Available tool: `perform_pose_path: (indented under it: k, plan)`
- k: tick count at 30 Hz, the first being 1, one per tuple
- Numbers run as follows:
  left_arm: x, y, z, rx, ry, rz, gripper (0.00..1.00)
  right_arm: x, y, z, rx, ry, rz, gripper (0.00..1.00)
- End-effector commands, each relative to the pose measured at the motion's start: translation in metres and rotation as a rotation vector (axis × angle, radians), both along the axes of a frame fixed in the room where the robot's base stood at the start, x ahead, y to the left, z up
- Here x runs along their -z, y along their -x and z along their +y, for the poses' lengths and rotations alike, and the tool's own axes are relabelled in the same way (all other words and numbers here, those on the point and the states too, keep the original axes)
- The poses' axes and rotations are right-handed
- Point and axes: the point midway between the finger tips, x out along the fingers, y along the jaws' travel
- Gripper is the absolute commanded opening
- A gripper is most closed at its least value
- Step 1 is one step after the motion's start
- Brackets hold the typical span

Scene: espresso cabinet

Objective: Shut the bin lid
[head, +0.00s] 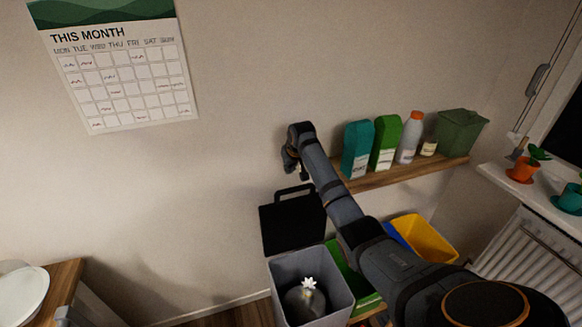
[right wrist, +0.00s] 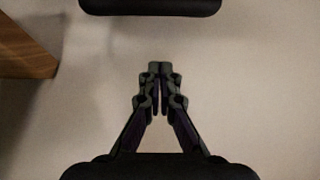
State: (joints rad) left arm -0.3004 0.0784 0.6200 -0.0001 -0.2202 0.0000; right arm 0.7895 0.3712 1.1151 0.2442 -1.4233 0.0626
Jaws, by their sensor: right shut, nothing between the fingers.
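The grey bin (head: 345,290) stands on the floor with its black lid (head: 290,225) open, tilted up and back against the wall side. A black handle (head: 293,188) sticks up from the lid's top edge. A dark rounded thing with a white, flower-like top (head: 308,284) is inside the bin. My right gripper (head: 300,172) is above the lid and handle near the wall, with its fingertips together and empty. In the right wrist view its fingers (right wrist: 160,70) meet in front of bare wall. A dark bar at the top of that view may be part of the lid. My left gripper is not in view.
A wooden shelf (head: 405,173) right of my right gripper holds cartons, a bottle (head: 409,138), a jar and a green container (head: 461,131). Green and yellow bins (head: 425,240) stand right of the grey bin, partly behind my arm.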

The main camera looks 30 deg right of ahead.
Motion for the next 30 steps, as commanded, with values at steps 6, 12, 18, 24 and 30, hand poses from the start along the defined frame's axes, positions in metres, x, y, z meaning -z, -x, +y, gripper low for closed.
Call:
perform_pose_path:
  k: [6,12,18,24,30]
  plan:
    - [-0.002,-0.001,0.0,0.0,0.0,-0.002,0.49,0.033,-0.018,-0.004,0.0,-0.001,0.002,0.0]
    - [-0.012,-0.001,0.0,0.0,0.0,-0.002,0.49,0.046,-0.017,-0.004,-0.002,0.002,0.001,0.0]
    - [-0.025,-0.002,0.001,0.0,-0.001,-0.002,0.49,0.049,0.002,0.0,-0.002,0.002,0.001,0.0]
    - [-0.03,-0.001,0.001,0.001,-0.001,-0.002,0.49,0.053,0.013,0.003,-0.001,0.001,-0.001,0.0]
    - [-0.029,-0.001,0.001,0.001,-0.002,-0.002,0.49,0.054,0.014,0.004,-0.001,0.0,0.0,0.0]
